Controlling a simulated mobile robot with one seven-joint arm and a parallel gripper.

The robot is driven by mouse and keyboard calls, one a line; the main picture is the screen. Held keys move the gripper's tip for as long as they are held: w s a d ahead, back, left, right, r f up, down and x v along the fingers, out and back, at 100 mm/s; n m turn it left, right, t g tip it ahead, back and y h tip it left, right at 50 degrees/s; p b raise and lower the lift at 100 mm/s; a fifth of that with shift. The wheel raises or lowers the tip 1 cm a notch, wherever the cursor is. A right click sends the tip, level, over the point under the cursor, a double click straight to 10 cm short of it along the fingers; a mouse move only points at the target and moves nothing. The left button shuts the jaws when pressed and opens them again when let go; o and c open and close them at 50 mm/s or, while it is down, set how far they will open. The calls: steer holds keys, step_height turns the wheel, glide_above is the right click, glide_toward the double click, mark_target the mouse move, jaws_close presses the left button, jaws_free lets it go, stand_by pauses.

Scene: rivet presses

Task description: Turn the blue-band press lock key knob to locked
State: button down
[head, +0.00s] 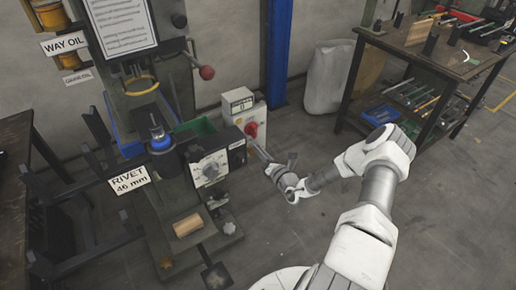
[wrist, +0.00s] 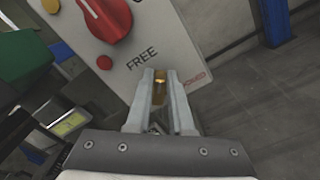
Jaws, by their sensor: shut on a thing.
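The press (head: 120,105) with a blue band at its base stands at the left in the head view. A white control panel (head: 238,100) with a red rotary knob (head: 251,130) is beside it; the panel (wrist: 185,60) and red knob (wrist: 106,17) also show in the wrist view. My gripper (wrist: 160,80) is at the panel's lower edge, its fingers shut on a brass-coloured key knob (wrist: 159,90). The word FREE is printed left of the fingers and a red, partly hidden LOCKED to the right. The knob's exact angle is unclear. In the head view my gripper (head: 261,153) hides the key knob.
A blue post (head: 278,50) and pale sack (head: 328,75) stand behind. A workbench (head: 440,45) is at upper right. The floor between is clear.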

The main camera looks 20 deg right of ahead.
steer(key=shift+d+f+m+p, duration=0.15)
steer(key=shift+f+m, duration=0.1)
steer(key=shift+m, duration=1.4)
steer(key=shift+f+m+p, duration=0.1)
steer(key=shift+f+m, duration=0.15)
steer(key=shift+m, duration=1.45)
steer(key=shift+d+f+m+p, duration=0.15)
steer(key=shift+f+m, duration=0.1)
steer(key=shift+m, duration=1.4)
steer(key=c, duration=0.8)
jaws_free()
steer(key=s+d+p, duration=0.2)
steer(key=s+d, duration=0.1)
steer(key=s, duration=1.4)
steer(key=shift+d+p, duration=0.15)
steer(key=shift+p, duration=0.25)
